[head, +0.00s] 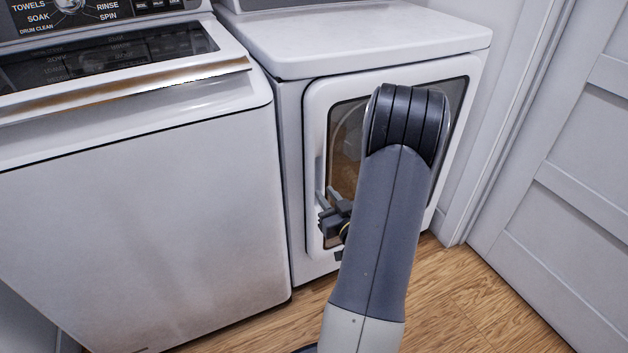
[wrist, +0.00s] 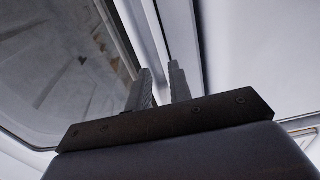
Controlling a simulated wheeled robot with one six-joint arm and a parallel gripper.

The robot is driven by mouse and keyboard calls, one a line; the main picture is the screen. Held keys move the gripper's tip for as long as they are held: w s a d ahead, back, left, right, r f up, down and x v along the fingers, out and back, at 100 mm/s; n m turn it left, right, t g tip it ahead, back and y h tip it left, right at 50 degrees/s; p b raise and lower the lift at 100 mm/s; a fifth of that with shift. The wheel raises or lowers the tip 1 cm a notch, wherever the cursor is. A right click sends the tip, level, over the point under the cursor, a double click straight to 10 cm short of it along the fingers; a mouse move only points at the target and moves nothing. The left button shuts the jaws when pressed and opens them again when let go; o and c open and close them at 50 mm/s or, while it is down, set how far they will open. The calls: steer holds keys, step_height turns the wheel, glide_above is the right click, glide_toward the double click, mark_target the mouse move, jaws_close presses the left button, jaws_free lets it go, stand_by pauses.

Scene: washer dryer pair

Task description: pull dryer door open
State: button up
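The dryer (head: 385,45) stands on the right, with a white-framed door (head: 312,130) and a dark window (head: 348,150). The door looks shut in the head view. My gripper (head: 328,196) is at the lower left part of the door, near its left edge. In the wrist view my gripper (wrist: 161,72) has its two fingers apart, with a narrow gap between them. The door window (wrist: 60,60) lies to the left of the fingers, and pale edge strips run up behind them. I cannot tell whether a finger touches the door. My arm hides much of the door's right half.
A white washer (head: 140,200) stands close on the left of the dryer. A white panelled door (head: 570,170) and its frame are on the right. The wooden floor (head: 465,290) is clear in front of the dryer on the right.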

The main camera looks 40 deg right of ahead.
mark_target(312, 179)
steer(key=x, duration=0.7)
steer(key=shift+w+a+b, duration=0.2)
steer(key=shift+b, duration=0.2)
steer(key=shift+c, duration=0.3)
jaws_close()
